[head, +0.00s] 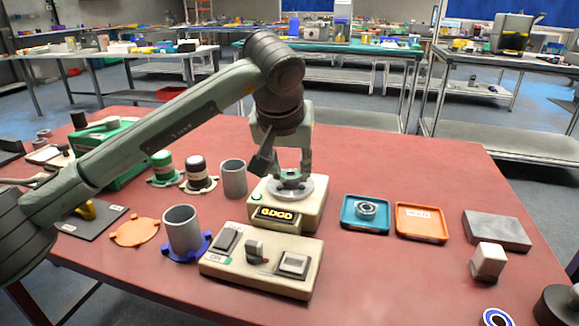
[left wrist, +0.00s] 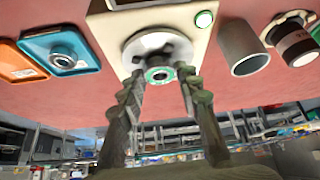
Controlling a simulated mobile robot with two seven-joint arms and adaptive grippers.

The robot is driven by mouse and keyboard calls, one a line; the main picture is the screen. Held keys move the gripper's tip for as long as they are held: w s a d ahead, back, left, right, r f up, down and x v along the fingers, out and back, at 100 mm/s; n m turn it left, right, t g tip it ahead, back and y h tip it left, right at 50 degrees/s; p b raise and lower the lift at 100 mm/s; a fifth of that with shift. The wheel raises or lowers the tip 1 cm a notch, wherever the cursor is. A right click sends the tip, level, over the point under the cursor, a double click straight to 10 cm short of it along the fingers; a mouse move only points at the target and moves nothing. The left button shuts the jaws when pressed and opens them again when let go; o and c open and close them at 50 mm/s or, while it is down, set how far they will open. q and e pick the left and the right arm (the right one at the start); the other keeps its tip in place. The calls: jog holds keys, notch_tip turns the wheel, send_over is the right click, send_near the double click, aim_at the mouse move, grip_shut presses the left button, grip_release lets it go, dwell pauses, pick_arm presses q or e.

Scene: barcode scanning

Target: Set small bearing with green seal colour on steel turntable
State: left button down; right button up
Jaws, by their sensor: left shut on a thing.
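The small bearing with the green seal (left wrist: 159,75) is between the fingertips of my left gripper (left wrist: 162,80), which is shut on it. In the head view my left gripper (head: 287,168) points down over the steel turntable (head: 307,189), a round plate on a cream scanner box. The bearing (head: 291,174) shows there only as a small green-edged ring, partly hidden by the fingers. It is over or on the plate; I cannot tell whether it touches.
The scanner box (head: 311,217) carries a "GOOD" display. A teal tray (head: 348,222) with another bearing (head: 366,209) and an orange tray (head: 421,237) stand to its right. A grey tube (head: 233,179) stands close left. A switch panel (head: 240,277) lies in front. The red table is clear behind the trays.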

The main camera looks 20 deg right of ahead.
pick_arm(q)
jog(key=shift+f, duration=0.1)
pick_arm(e)
jog(key=shift+s+f, duration=0.1)
jog(key=shift+f, duration=0.2)
pick_arm(q)
jog(key=shift+f, duration=0.1)
pick_arm(e)
jog(key=shift+r, duration=0.1)
pick_arm(q)
jog(key=c, duration=1.1)
grip_release()
jog(key=shift+o, duration=0.2)
pick_arm(e)
jog(key=shift+w+r, duration=0.3)
jog(key=shift+r, duration=0.15)
